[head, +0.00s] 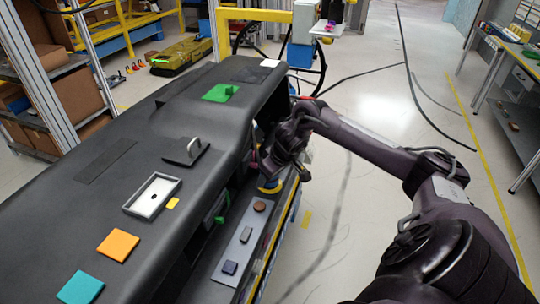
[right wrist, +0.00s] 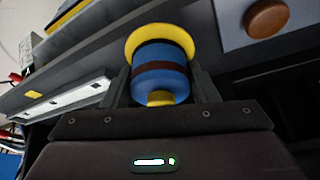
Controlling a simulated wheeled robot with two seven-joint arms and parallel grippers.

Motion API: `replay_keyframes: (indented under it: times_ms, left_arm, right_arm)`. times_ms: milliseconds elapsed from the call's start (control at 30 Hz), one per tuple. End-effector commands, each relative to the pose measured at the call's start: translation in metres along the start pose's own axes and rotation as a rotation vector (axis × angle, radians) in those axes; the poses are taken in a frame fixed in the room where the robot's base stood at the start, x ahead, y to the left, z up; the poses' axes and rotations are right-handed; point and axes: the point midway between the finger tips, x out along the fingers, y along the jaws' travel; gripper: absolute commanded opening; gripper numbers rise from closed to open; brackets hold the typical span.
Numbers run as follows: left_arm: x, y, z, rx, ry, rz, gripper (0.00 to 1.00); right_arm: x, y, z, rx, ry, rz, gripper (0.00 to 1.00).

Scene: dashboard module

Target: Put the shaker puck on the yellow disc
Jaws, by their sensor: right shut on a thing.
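My right gripper (head: 274,174) is over the lower ledge at the right side of the dashboard. In the right wrist view it (right wrist: 160,78) is shut on the shaker puck (right wrist: 160,82), a blue cylinder with a dark red band and a small yellow end. The yellow disc (right wrist: 160,36) shows just beyond the puck's far end and is wider than it. I cannot tell whether puck and disc touch. In the head view the disc (head: 271,188) shows below my gripper, which hides most of the puck. My left gripper is not in view.
A grey plate (head: 236,250) on the ledge holds a brown round puck (head: 260,206) and two dark pieces. On the dashboard top are teal (head: 80,288), orange (head: 118,244) and green (head: 220,93) pieces, a white tray (head: 132,205) and a handled piece (head: 186,152). The floor right of the dashboard is open.

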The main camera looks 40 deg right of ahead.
Motion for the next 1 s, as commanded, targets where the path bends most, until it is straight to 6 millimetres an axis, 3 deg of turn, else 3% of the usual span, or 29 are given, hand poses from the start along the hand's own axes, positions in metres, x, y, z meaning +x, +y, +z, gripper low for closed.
replay_keyframes:
  times_ms: [300,333,500,833,1000]
  left_arm:
    - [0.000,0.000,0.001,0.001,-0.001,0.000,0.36]
    - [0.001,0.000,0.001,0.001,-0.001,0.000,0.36]
    - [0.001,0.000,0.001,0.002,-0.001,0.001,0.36]
    - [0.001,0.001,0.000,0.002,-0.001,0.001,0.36]
    - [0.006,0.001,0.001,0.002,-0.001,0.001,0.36]
  right_arm:
    - [0.002,0.000,0.000,0.001,0.002,0.000,0.16]
    - [0.003,0.000,0.001,0.001,0.000,0.000,0.56]
    - [0.002,0.000,0.001,0.000,0.000,0.000,0.75]
    - [-0.002,0.000,-0.001,-0.001,0.002,0.000,0.75]
    - [-0.025,0.001,0.000,-0.003,0.003,0.003,0.75]
